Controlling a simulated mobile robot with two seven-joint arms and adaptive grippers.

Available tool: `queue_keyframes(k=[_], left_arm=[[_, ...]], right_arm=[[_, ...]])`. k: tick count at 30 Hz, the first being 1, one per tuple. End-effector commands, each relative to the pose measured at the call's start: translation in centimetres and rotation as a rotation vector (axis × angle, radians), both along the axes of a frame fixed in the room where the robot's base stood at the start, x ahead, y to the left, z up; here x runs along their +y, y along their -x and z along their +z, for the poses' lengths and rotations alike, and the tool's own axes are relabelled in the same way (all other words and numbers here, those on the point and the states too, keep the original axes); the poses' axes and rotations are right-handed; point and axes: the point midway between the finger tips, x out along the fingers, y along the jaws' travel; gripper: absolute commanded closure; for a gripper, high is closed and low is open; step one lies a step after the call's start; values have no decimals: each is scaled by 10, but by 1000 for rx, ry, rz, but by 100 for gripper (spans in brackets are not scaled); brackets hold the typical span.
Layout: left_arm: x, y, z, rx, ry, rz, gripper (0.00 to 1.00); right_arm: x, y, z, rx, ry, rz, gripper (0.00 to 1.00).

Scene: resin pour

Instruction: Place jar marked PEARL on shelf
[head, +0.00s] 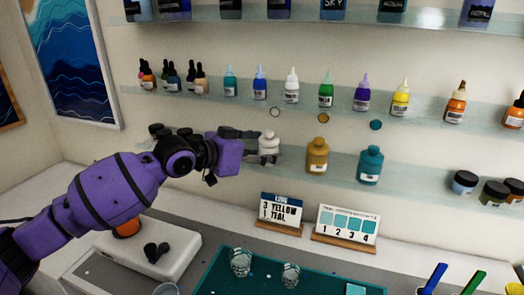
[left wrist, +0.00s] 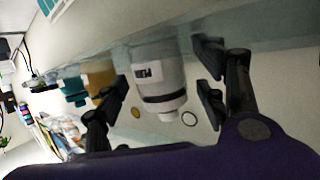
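The white jar (head: 268,148) stands upright on the lower shelf (head: 340,172), left of a gold jar (head: 317,155) and a teal jar (head: 369,165). The white jar also shows in the left wrist view (left wrist: 158,78), where the picture is upside down; its small label is too blurred to read. My left gripper (head: 246,145) is at the white jar's left side in the head view. In the left wrist view its dark fingers are apart, one on each side of the jar, with visible gaps. My right gripper is not in view.
Dropper bottles line the middle shelf (head: 215,97) above. Coloured rings mark the wall above the jars. Glass cups (head: 240,262) sit on a teal mat (head: 215,272). Dark-lidded pots (head: 465,183) stand at the right.

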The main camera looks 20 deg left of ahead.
Motion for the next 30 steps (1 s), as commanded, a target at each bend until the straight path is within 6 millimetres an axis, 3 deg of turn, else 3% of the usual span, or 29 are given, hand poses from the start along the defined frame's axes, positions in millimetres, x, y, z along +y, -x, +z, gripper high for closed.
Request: queue_keyframes(k=[10, 21, 30], left_arm=[[4, 5, 5, 1, -2, 2, 36], [44, 66, 26, 4, -5, 3, 36], [60, 93, 38, 2, 0, 0, 36]], right_arm=[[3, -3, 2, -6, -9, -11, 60], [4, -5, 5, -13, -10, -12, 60], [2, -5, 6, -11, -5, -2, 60]])
